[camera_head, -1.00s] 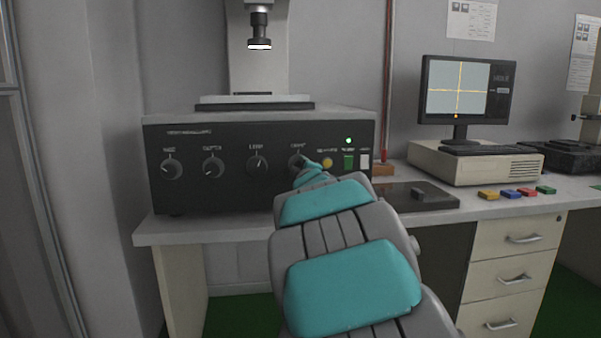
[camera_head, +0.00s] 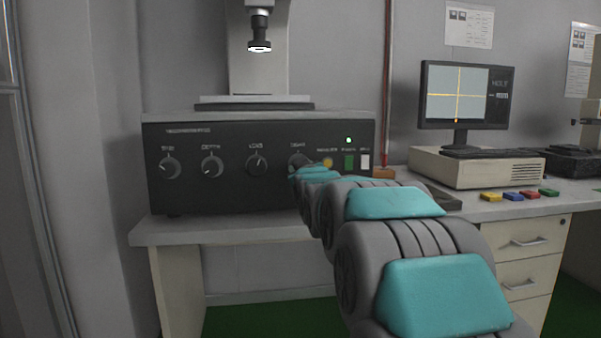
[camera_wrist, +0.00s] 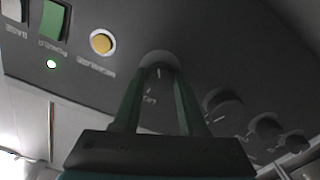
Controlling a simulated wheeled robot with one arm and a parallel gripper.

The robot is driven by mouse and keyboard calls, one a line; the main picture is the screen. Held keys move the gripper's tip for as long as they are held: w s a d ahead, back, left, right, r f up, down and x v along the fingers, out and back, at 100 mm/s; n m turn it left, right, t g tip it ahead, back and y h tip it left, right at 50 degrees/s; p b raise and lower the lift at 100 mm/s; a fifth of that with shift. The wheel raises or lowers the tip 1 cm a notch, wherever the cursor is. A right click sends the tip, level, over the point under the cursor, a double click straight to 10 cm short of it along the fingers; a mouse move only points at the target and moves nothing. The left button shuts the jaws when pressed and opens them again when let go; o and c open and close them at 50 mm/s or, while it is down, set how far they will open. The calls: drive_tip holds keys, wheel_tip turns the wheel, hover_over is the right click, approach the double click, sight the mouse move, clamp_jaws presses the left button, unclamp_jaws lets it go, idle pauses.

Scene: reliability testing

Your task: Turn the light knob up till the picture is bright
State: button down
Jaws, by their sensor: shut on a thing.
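The light knob (camera_head: 295,159) is the rightmost of the dark dials on the front of the black control box (camera_head: 228,190). It also shows in the wrist view (camera_wrist: 160,59), between two green fingers. My gripper (camera_wrist: 161,76) is shut on it, one finger on each side. In the head view my gripper (camera_head: 308,171) is at the knob, and my arm covers the knob's lower part. The monitor (camera_head: 466,95) shows a pale grey picture with an orange cross; a small orange mark sits near its bottom.
On the right are a yellow button (camera_wrist: 102,41), a green switch (camera_wrist: 53,20) and a white switch (camera_head: 365,161). A green lamp (camera_head: 348,140) is lit. Coloured blocks (camera_head: 513,196) lie on the bench.

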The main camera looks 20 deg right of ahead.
drive_tip(key=shift+f+m, duration=0.1)
drive_tip(key=shift+m, duration=0.4)
drive_tip(key=shift+c, duration=2.2)
unclamp_jaws()
drive_tip(key=v, duration=0.7)
drive_tip(key=shift+s, duration=0.4)
drive_tip(key=shift+a, duration=0.15)
